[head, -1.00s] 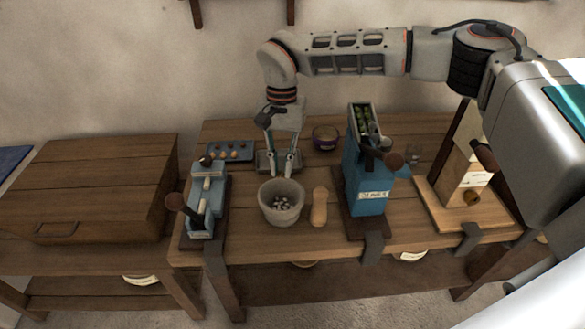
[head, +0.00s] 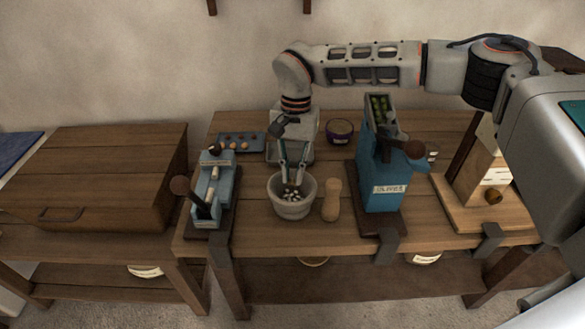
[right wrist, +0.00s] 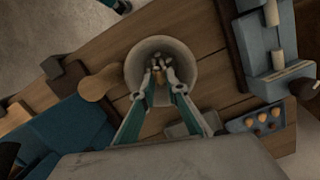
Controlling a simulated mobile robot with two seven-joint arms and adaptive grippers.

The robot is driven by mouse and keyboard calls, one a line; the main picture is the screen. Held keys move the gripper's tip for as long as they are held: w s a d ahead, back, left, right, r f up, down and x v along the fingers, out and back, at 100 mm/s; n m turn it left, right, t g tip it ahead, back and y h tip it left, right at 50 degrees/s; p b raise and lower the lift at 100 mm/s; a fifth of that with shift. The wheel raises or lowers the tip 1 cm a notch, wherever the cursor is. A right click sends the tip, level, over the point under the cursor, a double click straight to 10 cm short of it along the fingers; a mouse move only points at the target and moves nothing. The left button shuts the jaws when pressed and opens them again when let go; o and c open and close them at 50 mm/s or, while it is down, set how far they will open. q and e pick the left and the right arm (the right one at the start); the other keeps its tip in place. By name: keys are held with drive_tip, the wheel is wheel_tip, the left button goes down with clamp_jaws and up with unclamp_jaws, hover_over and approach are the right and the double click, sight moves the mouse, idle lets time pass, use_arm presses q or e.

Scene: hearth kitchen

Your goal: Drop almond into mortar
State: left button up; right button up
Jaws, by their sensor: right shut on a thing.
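The mortar (head: 291,209) is a grey stone bowl on the wooden table; several pale pieces lie in its bottom. My right gripper (head: 292,183) points down over the mortar, its fingertips at or just inside the rim. In the right wrist view the fingertips (right wrist: 161,86) are close together over the bowl (right wrist: 187,62), with a small tan-brown almond (right wrist: 158,76) between them. The pale pieces partly surround it in the picture. My left gripper is not in view.
A wooden pestle (head: 331,200) stands just right of the mortar. A blue press labelled "olives" (head: 384,180) is further right, a blue-grey lever device (head: 213,190) left. Behind are a blue tray of small round things (head: 240,142) and a purple bowl (head: 340,131).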

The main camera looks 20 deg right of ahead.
drive_tip(key=shift+f, duration=0.2)
drive_tip(key=o, duration=0.8)
